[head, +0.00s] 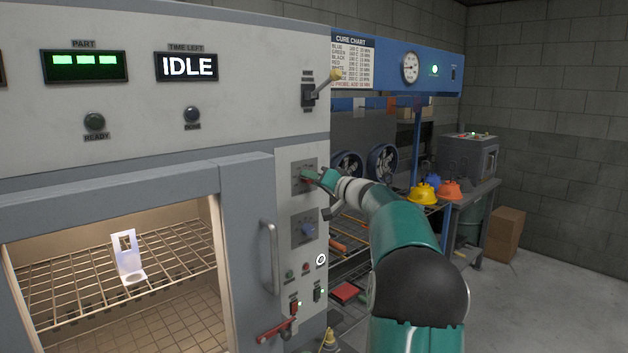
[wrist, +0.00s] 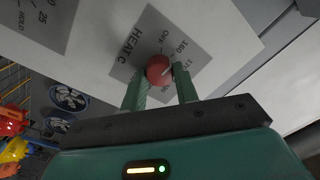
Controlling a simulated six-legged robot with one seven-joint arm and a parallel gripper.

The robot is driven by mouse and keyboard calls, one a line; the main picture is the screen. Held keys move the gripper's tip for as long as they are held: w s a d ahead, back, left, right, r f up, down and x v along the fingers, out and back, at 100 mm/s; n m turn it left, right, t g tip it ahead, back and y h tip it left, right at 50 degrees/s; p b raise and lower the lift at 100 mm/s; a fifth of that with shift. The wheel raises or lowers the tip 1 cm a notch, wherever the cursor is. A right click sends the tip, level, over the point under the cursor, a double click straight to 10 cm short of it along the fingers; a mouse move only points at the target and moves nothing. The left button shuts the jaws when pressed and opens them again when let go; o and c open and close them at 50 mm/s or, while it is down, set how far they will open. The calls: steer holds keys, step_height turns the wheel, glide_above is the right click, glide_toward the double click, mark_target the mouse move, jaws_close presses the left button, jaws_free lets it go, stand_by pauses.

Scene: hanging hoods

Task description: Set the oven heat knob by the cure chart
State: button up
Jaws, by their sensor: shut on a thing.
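The red heat knob (wrist: 160,70) sits on a grey dial plate (wrist: 128,72) marked HEAT C, with OFF and 160 legible. A pale pointer mark shows on the knob; I cannot tell its exact setting. My gripper (wrist: 161,80) is shut on the knob, one finger on each side. In the head view my gripper (head: 318,177) reaches the upper dial plate (head: 298,181) on the oven panel, partly covering the knob. The cure chart (head: 352,62) lists colours with heats and times, too small to read surely. A pale bracket (head: 128,250) stands on the oven's wire rack (head: 70,288).
The oven handle (head: 269,258) stands out to the left. The time display (head: 187,66) reads IDLE. Yellow, orange and blue hoods (head: 424,194) are on a bench to the right.

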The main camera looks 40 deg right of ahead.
steer(key=shift+m, duration=0.3)
steer(key=o, duration=1)
steer(key=s, duration=0.9)
steer(key=s+d, duration=0.1)
steer(key=s, duration=0.3)
steer(key=shift+s+f, duration=0.25)
steer(key=shift+s, duration=0.1)
